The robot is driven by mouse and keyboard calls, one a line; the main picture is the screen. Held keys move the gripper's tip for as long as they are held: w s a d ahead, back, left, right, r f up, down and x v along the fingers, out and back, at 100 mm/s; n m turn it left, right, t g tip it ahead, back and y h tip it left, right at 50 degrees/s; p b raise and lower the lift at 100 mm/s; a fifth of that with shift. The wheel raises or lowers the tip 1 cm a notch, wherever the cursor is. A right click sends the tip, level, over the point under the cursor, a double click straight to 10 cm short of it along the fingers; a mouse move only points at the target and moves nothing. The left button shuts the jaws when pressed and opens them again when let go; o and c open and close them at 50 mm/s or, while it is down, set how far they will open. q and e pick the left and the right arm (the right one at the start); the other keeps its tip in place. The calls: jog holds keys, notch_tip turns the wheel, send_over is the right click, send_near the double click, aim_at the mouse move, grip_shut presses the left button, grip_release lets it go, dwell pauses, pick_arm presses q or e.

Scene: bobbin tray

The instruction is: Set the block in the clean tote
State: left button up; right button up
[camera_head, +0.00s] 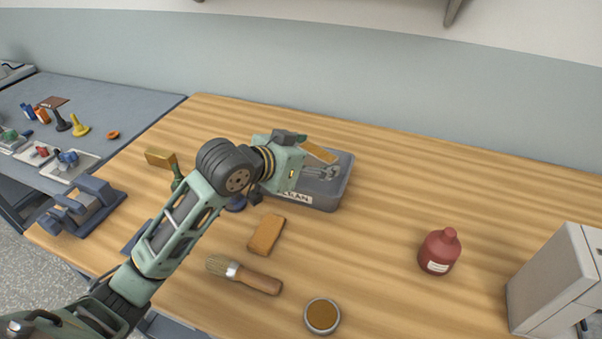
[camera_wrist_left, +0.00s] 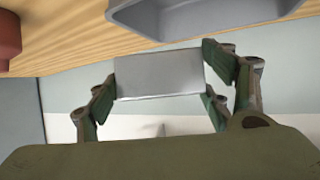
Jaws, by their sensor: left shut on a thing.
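My left gripper (camera_head: 318,166) is shut on a block (camera_head: 318,152). The block sits between the finger pads of the left gripper (camera_wrist_left: 161,82). The clean tote (camera_head: 322,205) is a grey open tray with a partly hidden label, and my gripper and the block overlap it in the head view. In the wrist view the tote (camera_wrist_left: 205,18) is apart from the block. My left wrist hides part of the tote's left side. My right gripper is out of view.
An orange-brown block (camera_head: 267,235), a brush (camera_head: 245,275) and a round tin (camera_head: 322,316) lie in front of the tote. A red bottle (camera_head: 439,251) and a grey box (camera_head: 555,280) stand to the right. A brass-coloured block (camera_head: 160,157) lies at left. The table right of the tote is clear.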

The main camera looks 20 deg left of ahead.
pick_arm(q)
jog(key=w+a+f, duration=0.1)
jog(key=w+f, duration=0.1)
jog(key=w+a+f+p, duration=0.1)
jog(key=w+a+f, duration=0.1)
jog(key=f, duration=0.1)
jog(key=w+a+f, duration=0.2)
jog(key=w+f, duration=0.1)
jog(key=shift+a, duration=0.25)
jog(key=shift+f, duration=0.55)
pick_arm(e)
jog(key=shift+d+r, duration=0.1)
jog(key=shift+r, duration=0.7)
pick_arm(q)
jog(key=shift+s+f, duration=0.15)
jog(key=shift+f, duration=0.5)
jog(key=o, duration=1.1)
jog(key=shift+f, duration=0.15)
jog(key=o, duration=0.5)
jog(key=shift+s+d+f, duration=0.1)
jog(key=shift+s+f, duration=0.05)
jog(key=shift+f, duration=0.05)
jog(key=shift+c, duration=0.2)
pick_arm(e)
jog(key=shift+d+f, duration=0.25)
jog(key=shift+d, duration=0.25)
